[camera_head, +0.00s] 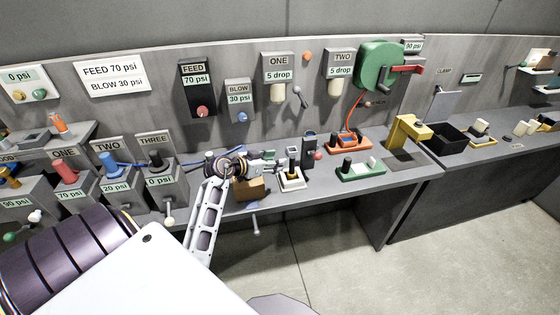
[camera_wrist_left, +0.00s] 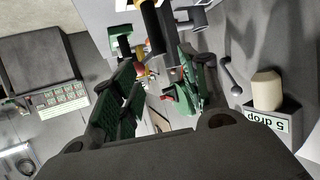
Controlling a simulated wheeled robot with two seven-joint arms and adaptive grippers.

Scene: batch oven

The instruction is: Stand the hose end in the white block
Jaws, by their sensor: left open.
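The white block (camera_head: 291,184) sits on the bench near its front edge, in the middle of the head view. A dark upright piece with a yellowish band, which looks like the hose end (camera_head: 292,168), stands at the block; I cannot tell how deep it sits. A black piece with a yellow band (camera_wrist_left: 154,28) also shows at the top of the left wrist view, beyond the fingertips. My left gripper (camera_head: 276,164) is just left of the upright piece. Its green-padded fingers (camera_wrist_left: 158,65) are apart in the wrist view, with no object clearly held. My right gripper is out of view.
A brown box (camera_head: 250,188) lies under my left wrist. A dark grey upright device (camera_head: 308,150) stands just behind the block. A green tray (camera_head: 362,172) and an orange tray (camera_head: 350,145) stand to the right. A yellow stand (camera_head: 408,131) is further right.

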